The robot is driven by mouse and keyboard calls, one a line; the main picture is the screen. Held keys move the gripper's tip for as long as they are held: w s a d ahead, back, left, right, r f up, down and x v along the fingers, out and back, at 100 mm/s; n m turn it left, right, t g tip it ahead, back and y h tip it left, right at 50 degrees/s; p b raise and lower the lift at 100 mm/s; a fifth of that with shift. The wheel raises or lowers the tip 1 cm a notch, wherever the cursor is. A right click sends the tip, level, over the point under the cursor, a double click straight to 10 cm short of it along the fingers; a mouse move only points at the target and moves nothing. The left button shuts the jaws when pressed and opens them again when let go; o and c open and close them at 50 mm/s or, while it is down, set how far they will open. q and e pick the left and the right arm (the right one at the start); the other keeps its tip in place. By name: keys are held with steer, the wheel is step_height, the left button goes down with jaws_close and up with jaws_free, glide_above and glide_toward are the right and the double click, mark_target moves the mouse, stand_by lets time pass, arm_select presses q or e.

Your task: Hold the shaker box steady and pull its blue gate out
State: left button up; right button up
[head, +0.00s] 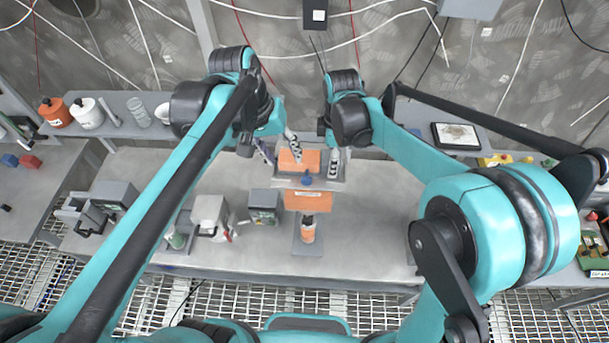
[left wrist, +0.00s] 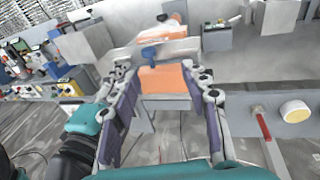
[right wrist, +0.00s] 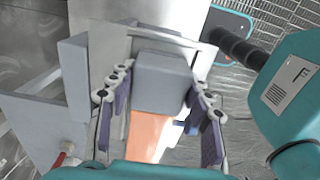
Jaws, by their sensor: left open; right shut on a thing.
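The shaker box (head: 305,200) stands at the middle of the bench, with orange upper and lower parts and grey framing between them. Its blue gate (head: 306,179) shows as a small blue handle at the grey middle; it also shows in the left wrist view (left wrist: 149,52). My left gripper (head: 281,152) is open, its fingers on either side of the orange upper part (left wrist: 165,80) and short of the blue handle. My right gripper (right wrist: 160,85) is shut on a grey block of the shaker box (right wrist: 164,80). The exact contact is partly hidden.
An orange-white cup (head: 308,230) stands below the box's front. Grey devices (head: 264,205) and a white-grey unit (head: 210,212) sit to the left. Orange (head: 56,112) and white (head: 87,112) jars stand on the left shelf. The bench right of the box is clear.

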mark_target(305, 178)
arm_select(q)
steer(key=shift+g, duration=0.5)
steer(key=x, duration=0.4)
steer(key=w+d+x, duration=0.1)
steer(key=x, duration=0.3)
steer(key=d+x, duration=0.1)
steer(key=x, duration=0.3)
steer(key=shift+w+d+r, duration=0.15)
steer(key=shift+w+r, duration=0.05)
steer(key=shift+r, duration=0.05)
jaws_close()
